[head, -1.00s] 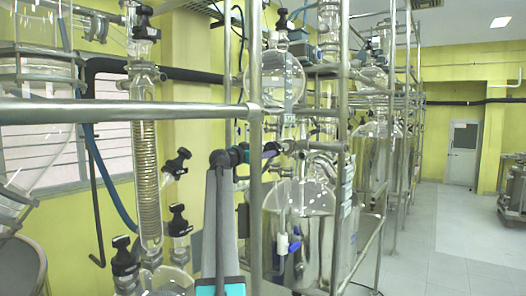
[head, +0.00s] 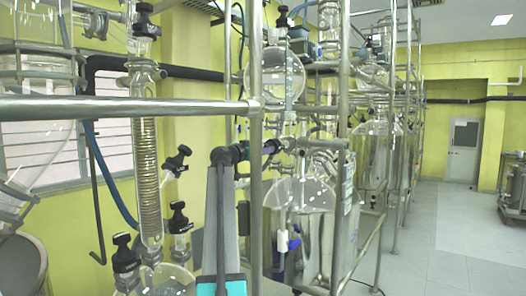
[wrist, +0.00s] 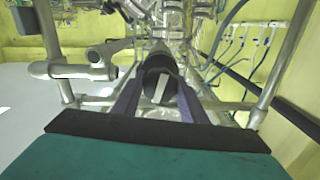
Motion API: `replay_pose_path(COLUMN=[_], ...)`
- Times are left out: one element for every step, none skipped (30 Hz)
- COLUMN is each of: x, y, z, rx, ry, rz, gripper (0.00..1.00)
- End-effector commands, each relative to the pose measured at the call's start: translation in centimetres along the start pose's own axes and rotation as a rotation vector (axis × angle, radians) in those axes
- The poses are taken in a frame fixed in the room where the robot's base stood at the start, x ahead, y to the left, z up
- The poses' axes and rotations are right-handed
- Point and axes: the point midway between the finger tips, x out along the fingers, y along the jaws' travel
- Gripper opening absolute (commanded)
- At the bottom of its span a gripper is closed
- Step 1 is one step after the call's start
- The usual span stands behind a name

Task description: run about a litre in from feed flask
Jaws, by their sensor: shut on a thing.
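The round clear glass flask (head: 284,76), which looks like the feed flask, hangs high in the metal frame. Below it, clear glass piping leads toward a large glass reactor vessel (head: 300,195). My gripper (head: 268,147) reaches in behind a steel upright at the height of the piping under the flask. In the wrist view its two fingers (wrist: 159,100) are shut on a black valve handle (wrist: 158,68) with a pale bar across its face. Glass fittings continue behind the handle. The liquid level in the flask cannot be told.
A horizontal steel rail (head: 120,108) and a steel upright (head: 256,190) stand close to my arm. A coiled glass condenser (head: 146,155) and several black-capped valves are at the left. A frame tube (wrist: 75,70) runs left of my fingers. The floor (head: 450,240) at right is clear.

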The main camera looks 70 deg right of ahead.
Motion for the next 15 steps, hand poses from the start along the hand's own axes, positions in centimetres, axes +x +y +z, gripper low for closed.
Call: replay_pose_path(x=[0.05, 0.06, 0.08, 0.09, 0.10, 0.11, 0.11, 0.12, 0.13, 0.14, 0.14, 0.15, 0.14, 0.15, 0.15], y=[-0.05, -0.06, -0.06, -0.06, -0.07, -0.07, -0.07, -0.07, -0.07, -0.07, -0.07, -0.07, -0.06, -0.06, -0.06], z=[0.04, 0.05, 0.06, 0.07, 0.08, 0.09, 0.10, 0.11, 0.11, 0.10, 0.10, 0.08, 0.07, 0.05, 0.02], rx=[-0.015, -0.025, -0.042, -0.055, -0.071, -0.092, -0.111, -0.129, -0.156, -0.177, -0.200, -0.231, -0.256, -0.280, -0.315], ry=[0.001, 0.001, 0.001, 0.001, 0.001, 0.001, 0.002, 0.002, 0.002, 0.002, 0.002, 0.003, 0.003, 0.003, 0.003], rz=[-0.001, -0.001, -0.001, -0.001, -0.001, -0.001, -0.001, -0.001, -0.001, -0.001, -0.001, -0.001, -0.001, -0.001, -0.001], gripper=[0.16, 0.16, 0.16, 0.16, 0.16, 0.16, 0.16, 0.16, 0.16, 0.16, 0.16, 0.16, 0.16, 0.16, 0.16])
